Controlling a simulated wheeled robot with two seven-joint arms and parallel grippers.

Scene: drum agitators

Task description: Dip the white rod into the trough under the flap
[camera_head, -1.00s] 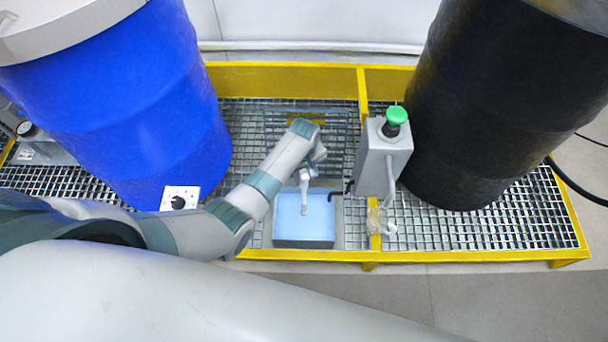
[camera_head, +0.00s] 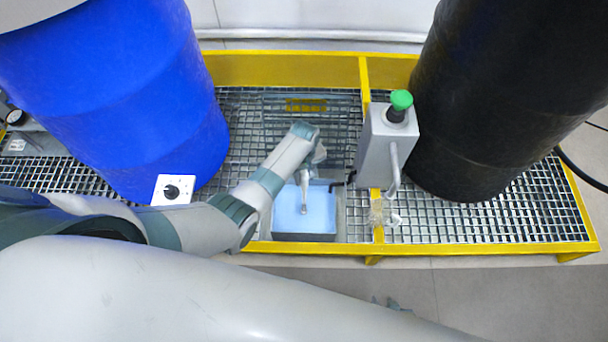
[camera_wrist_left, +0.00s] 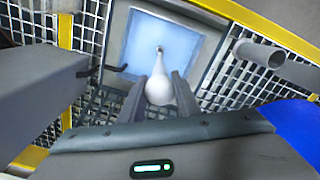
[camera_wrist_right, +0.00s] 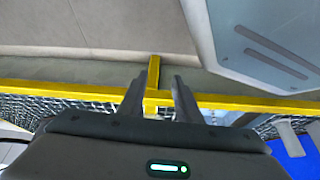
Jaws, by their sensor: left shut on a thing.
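My left gripper (camera_head: 306,172) is shut on the white rod (camera_head: 304,195). The left wrist view shows the rod's rounded white body (camera_wrist_left: 159,88) between the two fingers, its thin end pointing at the trough. The trough (camera_head: 292,237) has a pale blue inside and is set in the grating. The rod's tip is over the blue area; I cannot tell how deep it reaches. A see-through panel with a yellow strip (camera_head: 306,105) lies behind the trough and may be the flap. My right gripper (camera_wrist_right: 157,88) is open and empty in the right wrist view.
A blue drum (camera_head: 110,90) stands left of the trough and a black drum (camera_head: 500,100) right. A grey box with a green button (camera_head: 401,100) stands close right of the trough. A yellow frame (camera_head: 480,248) edges the grating. Bare floor (camera_head: 500,290) lies in front.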

